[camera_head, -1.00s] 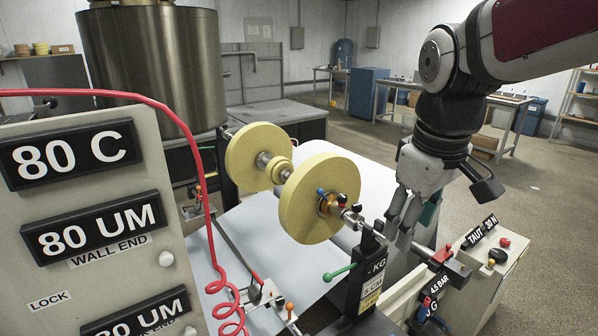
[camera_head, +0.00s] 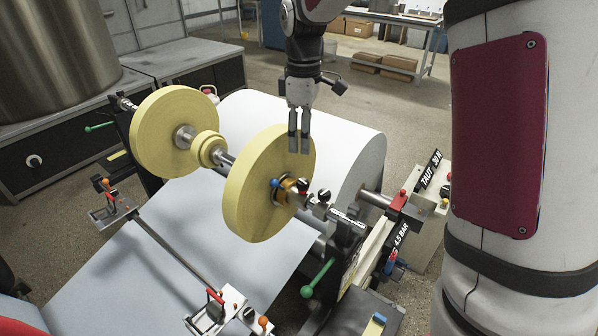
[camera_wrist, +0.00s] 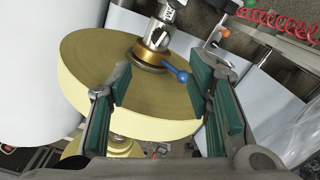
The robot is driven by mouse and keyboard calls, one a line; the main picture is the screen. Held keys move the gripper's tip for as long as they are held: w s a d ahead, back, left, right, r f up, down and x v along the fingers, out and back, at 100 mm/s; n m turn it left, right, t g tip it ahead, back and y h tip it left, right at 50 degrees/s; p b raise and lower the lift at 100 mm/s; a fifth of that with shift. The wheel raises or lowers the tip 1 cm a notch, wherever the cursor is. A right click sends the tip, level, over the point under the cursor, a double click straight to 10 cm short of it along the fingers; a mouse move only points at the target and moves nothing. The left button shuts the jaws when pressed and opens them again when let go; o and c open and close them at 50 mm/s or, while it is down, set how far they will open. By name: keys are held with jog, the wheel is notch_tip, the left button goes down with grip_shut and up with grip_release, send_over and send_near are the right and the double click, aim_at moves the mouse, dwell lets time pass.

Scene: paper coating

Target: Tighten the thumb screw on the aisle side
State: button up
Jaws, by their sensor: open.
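My gripper (camera_head: 299,142) is open and empty, pointing down over the near yellow roll (camera_head: 262,190). Its green-padded fingers also show in the wrist view (camera_wrist: 162,78), spread apart with the roll's flat face behind them. A brass collar (camera_wrist: 150,52) sits on the shaft against that face. A blue-tipped lever (camera_wrist: 178,74) sticks out from the collar, between the fingers in the picture. A silver collar with a dark knob (camera_wrist: 161,40) is beside it. In the head view, small black knobs (camera_head: 324,195) show there. I cannot tell which knob is the aisle-side thumb screw.
A second yellow roll (camera_head: 172,130) is farther along the shaft. A large white roll (camera_head: 352,150) lies behind. A green-knobbed lever (camera_head: 308,291) stands out by the shaft's support. A panel marked 4.5 BAR (camera_head: 398,240) is at right. My arm covers the right side.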

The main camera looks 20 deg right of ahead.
aim_at(303, 181)
notch_tip(303, 181, down, 13)
jog(key=shift+s+r+p, duration=0.1)
jog(key=shift+r+p, duration=0.1)
jog(key=shift+p, duration=0.5)
grip_shut()
